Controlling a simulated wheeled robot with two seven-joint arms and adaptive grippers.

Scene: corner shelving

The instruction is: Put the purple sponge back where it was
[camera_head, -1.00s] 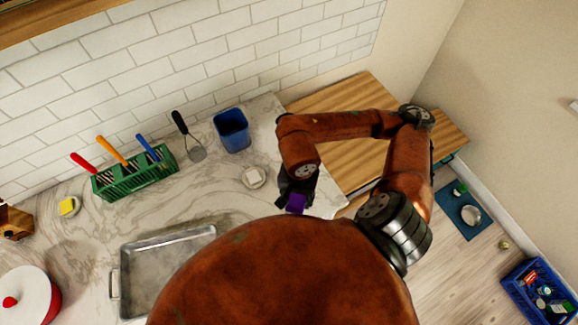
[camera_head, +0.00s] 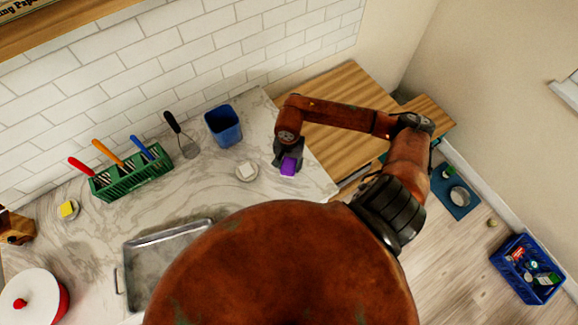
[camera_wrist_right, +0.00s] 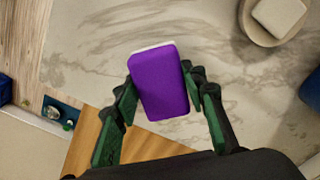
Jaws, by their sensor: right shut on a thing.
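The purple sponge (camera_head: 289,166) is held by my right gripper (camera_head: 287,158) over the right end of the marble counter. In the right wrist view the sponge (camera_wrist_right: 159,82) sits between the two green-padded fingers of the gripper (camera_wrist_right: 164,95), which are shut on its sides. A pale edge shows along its far side. I cannot tell whether the sponge touches the counter. A small round dish (camera_head: 246,171) with a white block lies to its left in the head view; the dish (camera_wrist_right: 252,25) also shows at the top right of the wrist view. My left gripper is not in view.
A blue cup (camera_head: 224,128) stands behind the dish. A wooden top (camera_head: 345,90) adjoins the counter.

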